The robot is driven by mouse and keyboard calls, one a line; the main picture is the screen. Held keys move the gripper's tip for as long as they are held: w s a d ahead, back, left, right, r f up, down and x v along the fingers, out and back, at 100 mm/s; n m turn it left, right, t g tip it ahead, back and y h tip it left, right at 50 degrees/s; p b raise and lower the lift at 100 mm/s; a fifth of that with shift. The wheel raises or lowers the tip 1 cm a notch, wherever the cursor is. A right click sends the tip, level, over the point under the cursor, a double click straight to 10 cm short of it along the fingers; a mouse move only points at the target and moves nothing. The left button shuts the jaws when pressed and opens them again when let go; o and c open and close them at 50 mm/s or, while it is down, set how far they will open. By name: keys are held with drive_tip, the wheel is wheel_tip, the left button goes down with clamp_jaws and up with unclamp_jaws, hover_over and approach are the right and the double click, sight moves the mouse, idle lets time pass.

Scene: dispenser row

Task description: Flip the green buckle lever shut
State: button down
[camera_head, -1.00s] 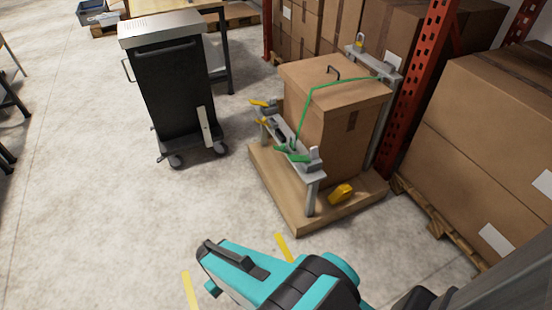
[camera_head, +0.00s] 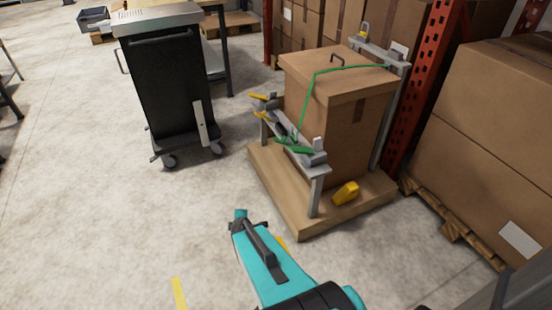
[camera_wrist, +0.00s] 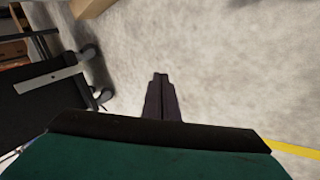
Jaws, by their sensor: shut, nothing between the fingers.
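The green buckle lever (camera_head: 297,149) sits on the grey rail (camera_head: 318,170) in front of a strapped cardboard box (camera_head: 335,105). It looks low along the rail, but its exact angle is too small to tell. A green strap (camera_head: 305,95) runs from the buckle up over the box. My gripper (camera_wrist: 160,77) shows in the wrist view as dark fingers, shut and empty, over bare floor. In the head view my teal arm reaches up from the bottom, clearly short of the rail and in front of it. The lever is not in the wrist view.
Two yellow levers (camera_head: 259,116) sit at the rail's left end. A yellow object (camera_head: 346,193) lies on the wooden base (camera_head: 285,208). A dark cart (camera_head: 177,90) stands left, a red rack post (camera_head: 425,85) and large boxes (camera_head: 490,130) right. The floor between is clear.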

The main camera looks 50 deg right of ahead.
sight(284, 140)
drive_tip(key=w+d+r+n+t+h+b, duration=0.2)
drive_tip(key=d+b, duration=0.1)
drive_tip(key=d, duration=0.3)
drive_tip(key=w+d+r+n+t+h+b, duration=0.1)
drive_tip(key=w+d+r+n+t+b, duration=0.1)
drive_tip(key=d+n+t+b, duration=0.3)
drive_tip(key=s+d+r+n+t+h+b, duration=0.3)
drive_tip(key=d+r+n+b, duration=0.3)
drive_tip(key=d+r, duration=0.3)
drive_tip(key=s+d+b, duration=0.1)
drive_tip(key=d, duration=0.1)
drive_tip(key=shift+s+d+r+t+h+b, duration=0.3)
drive_tip(key=shift+s+d+t, duration=0.1)
drive_tip(key=shift+w+d+f+b, duration=0.15)
drive_tip(key=shift+w+b, duration=0.1)
drive_tip(key=shift+b, duration=0.15)
drive_tip(key=w+d+r+b, duration=0.5)
drive_tip(key=w+d, duration=0.2)
drive_tip(key=shift+r, duration=0.15)
